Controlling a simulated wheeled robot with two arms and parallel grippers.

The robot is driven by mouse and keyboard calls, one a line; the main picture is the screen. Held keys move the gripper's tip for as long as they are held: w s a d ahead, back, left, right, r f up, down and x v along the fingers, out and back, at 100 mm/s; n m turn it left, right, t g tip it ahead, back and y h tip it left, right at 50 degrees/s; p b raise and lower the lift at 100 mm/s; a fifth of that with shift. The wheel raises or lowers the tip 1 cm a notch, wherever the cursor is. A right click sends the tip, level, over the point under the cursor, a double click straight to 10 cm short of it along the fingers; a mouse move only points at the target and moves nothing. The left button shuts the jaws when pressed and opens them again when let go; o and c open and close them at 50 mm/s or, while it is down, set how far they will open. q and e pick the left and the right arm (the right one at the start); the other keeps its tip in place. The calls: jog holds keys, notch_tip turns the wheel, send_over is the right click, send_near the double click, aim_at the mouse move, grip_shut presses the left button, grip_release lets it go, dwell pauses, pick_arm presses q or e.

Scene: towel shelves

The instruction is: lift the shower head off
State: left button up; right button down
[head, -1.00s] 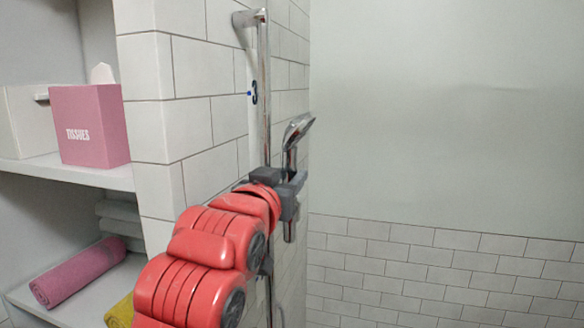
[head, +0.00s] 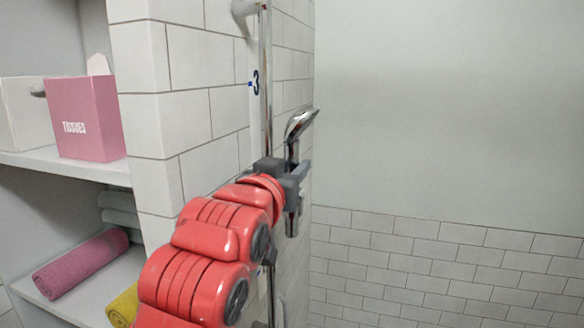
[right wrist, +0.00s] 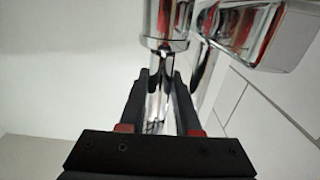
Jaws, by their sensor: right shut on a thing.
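The chrome shower head (head: 300,123) stands upright beside the vertical chrome rail (head: 265,110), with its head tilted toward the upper right. My right gripper (head: 292,183) is at its handle, below the head. In the right wrist view my dark fingers (right wrist: 162,82) are shut around the chrome handle (right wrist: 158,100), just under a wider chrome collar (right wrist: 166,25). A chrome block (right wrist: 250,35) is close to the right of that collar. I cannot tell whether the handle still sits in its holder. My left gripper is not in view.
A tiled wall (head: 205,60) stands close behind the rail. Shelves at the left hold a pink tissue box (head: 85,120), a white box (head: 18,112), a pink rolled towel (head: 80,263) and a yellow towel (head: 122,305). Free room lies at the right.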

jog(key=shift+r, duration=0.1)
jog(key=shift+r+b, duration=0.35)
jog(key=shift+r, duration=4.55)
